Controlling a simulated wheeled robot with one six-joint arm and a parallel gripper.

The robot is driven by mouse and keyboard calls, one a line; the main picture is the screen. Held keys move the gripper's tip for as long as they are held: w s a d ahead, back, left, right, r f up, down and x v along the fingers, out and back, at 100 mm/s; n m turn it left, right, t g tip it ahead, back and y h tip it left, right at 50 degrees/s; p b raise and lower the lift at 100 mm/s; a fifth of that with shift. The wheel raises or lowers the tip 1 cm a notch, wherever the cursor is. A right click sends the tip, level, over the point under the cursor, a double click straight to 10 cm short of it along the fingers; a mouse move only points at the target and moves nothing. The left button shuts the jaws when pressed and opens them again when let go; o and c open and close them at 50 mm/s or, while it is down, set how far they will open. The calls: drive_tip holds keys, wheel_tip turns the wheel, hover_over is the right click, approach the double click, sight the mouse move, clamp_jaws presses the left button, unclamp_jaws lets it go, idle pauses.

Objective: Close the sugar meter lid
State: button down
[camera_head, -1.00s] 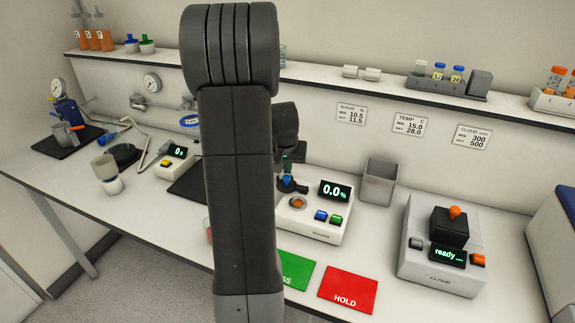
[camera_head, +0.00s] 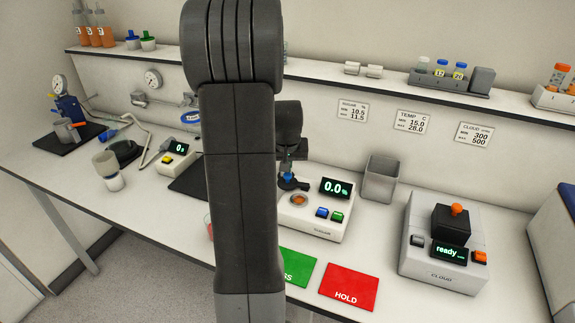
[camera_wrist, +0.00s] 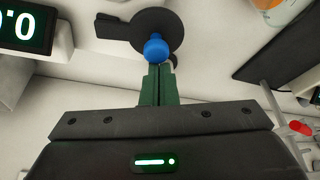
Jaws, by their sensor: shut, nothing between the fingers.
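The sugar meter (camera_head: 312,228) is a white box with a 0.0 display, right of my arm in the head view. Its lid (camera_wrist: 128,26) is a dark disc with a blue knob (camera_wrist: 156,48). The lid stands open at the back of the meter, and the orange sample well (camera_head: 298,200) is uncovered in front of it. My gripper (camera_wrist: 158,68) is shut and empty, its green fingertips right at the blue knob in the wrist view. I cannot tell whether they touch it. In the head view my arm hides the meter's left side and the fingertips are hard to make out.
A grey open bin (camera_head: 381,180) stands right of the meter. The cloud meter (camera_head: 440,266) is further right. Green (camera_head: 297,268) and red HOLD (camera_head: 348,288) mats lie in front. The shelf (camera_head: 330,82) runs along the wall behind. A dark pad (camera_head: 187,186) lies left of my arm.

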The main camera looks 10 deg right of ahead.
sight(286, 189)
drive_tip(key=s+n+b, duration=0.1)
drive_tip(key=n, duration=0.1)
drive_tip(key=s+a+n+y+b, duration=0.1)
drive_tip(key=n, duration=0.1)
drive_tip(key=shift+s+f+n+y, duration=0.1)
drive_tip(key=shift+f+n+y, duration=0.05)
drive_tip(key=shift+n+y, duration=0.15)
drive_tip(key=s+n+b, duration=0.1)
drive_tip(key=s+n+y+b, duration=0.1)
drive_tip(key=n, duration=0.1)
drive_tip(key=shift+n+g, duration=0.3)
drive_tip(key=s+n+y+b, duration=0.1)
drive_tip(key=n+b, duration=0.1)
drive_tip(key=shift+s+n, duration=0.1)
drive_tip(key=shift+n, duration=0.2)
drive_tip(key=n, duration=0.1)
drive_tip(key=s+n+g+b, duration=0.1)
drive_tip(key=n, duration=0.1)
drive_tip(key=shift+s+d+y, duration=0.2)
drive_tip(key=shift+d+y, duration=0.1)
drive_tip(key=shift+d, duration=0.1)
drive_tip(key=shift+s+d, duration=0.15)
drive_tip(key=shift+s, duration=0.15)
drive_tip(key=shift+s+d, duration=0.1)
